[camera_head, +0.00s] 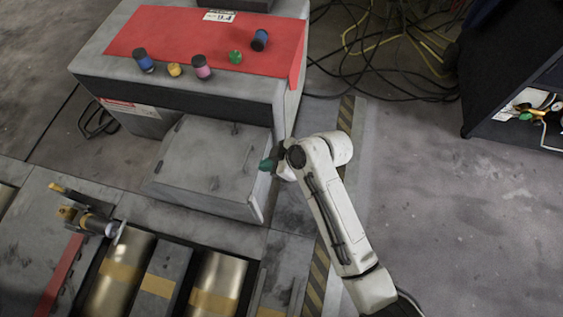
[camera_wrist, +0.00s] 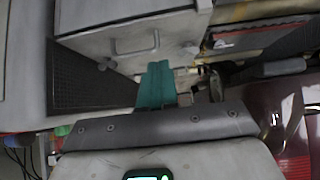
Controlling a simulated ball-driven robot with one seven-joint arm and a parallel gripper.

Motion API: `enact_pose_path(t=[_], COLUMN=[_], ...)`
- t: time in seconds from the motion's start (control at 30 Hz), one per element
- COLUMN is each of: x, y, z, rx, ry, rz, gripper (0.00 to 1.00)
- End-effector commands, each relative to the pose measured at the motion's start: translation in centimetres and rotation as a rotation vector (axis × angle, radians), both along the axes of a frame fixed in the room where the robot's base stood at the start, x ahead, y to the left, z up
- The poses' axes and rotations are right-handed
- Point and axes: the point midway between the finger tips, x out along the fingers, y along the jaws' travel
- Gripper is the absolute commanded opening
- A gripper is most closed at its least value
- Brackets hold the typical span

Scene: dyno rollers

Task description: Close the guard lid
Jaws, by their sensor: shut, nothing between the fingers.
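A grey box-like cover, which I take to be the guard lid (camera_head: 208,160), is at the front of the machine in the head view. Whether it is open or shut is not clear. My gripper (camera_head: 266,164) is beside its right edge, with teal fingertips; contact cannot be told. In the wrist view the teal fingers (camera_wrist: 157,84) are together with nothing between them. Beyond them is a grey panel (camera_wrist: 105,42) with a handle (camera_wrist: 137,42); I cannot tell whether it is the lid.
A red mat (camera_head: 200,30) on the machine top holds several small coloured cylinders and knobs. Metal rollers (camera_head: 212,285) lie at the front left. Cables (camera_head: 385,70) cover the floor behind. A dark shelf (camera_head: 520,90) stands at right; the floor before it is clear.

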Motion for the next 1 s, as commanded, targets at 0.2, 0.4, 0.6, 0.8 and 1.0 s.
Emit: enact_pose_path(t=[0.2,0.4,0.6,0.8,1.0], x=[1.0,1.0,1.0,1.0,1.0], y=[2.9,2.9,2.8,2.8,2.8], z=[-3.6,-6.3,-7.2,-7.2,-7.5], rx=[0.0,0.0,0.0,0.0,0.0], ry=[0.002,0.004,0.001,0.001,0.002], rz=[0.001,-0.002,-0.001,-0.001,-0.002], gripper=[0.0,0.0,0.0,0.0,0.0])
